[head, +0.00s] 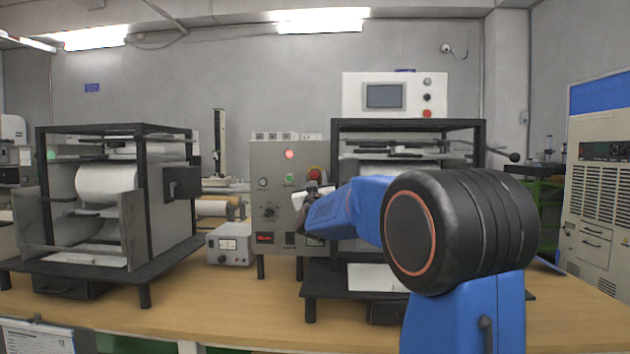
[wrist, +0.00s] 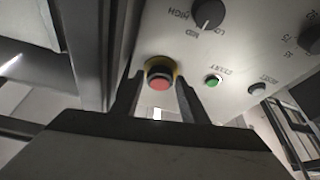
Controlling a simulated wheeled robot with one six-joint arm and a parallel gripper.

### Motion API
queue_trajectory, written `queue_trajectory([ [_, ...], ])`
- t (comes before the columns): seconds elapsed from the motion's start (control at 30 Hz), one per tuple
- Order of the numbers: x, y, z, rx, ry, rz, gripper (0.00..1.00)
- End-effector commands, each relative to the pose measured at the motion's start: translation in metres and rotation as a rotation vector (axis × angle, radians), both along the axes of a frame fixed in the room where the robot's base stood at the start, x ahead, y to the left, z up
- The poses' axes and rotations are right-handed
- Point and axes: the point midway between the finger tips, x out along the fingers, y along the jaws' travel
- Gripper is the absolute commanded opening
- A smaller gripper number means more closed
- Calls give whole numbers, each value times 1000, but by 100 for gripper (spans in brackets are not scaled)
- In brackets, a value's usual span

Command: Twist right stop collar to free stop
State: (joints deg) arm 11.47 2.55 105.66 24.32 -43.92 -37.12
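The red stop button (wrist: 159,84) with a yellow collar (wrist: 160,66) is on the face of the grey control box, near its edge. In the head view the red stop (head: 315,174) shows at the box's upper right, just above my gripper (head: 312,200). In the wrist view my gripper (wrist: 160,92) is open, with one finger on each side of the button. Small gaps seem to show between the fingers and the button. I cannot tell how far the fingertips are from the panel. My arm hides part of the box's right side in the head view.
The control box (head: 262,160) also carries a green start button (wrist: 213,80), a pale reset button (wrist: 257,89) and a dial (wrist: 208,14). Black-framed machines stand left (head: 145,200) and right (head: 410,126) of it. A small meter box (head: 231,244) sits on the wooden bench (head: 210,310).

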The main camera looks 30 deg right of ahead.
Motion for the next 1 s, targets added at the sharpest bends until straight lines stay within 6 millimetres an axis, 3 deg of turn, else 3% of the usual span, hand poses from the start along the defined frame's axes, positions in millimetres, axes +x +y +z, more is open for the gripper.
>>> queue_trajectory([
  [0.17,0,0,0,0,0,0,40],
  [0.3,0,0,0,0,0,0,10],
  [0.67,0,1,0,36,-24,1,10],
  [1.0,3,4,-1,222,-150,2,10],
])
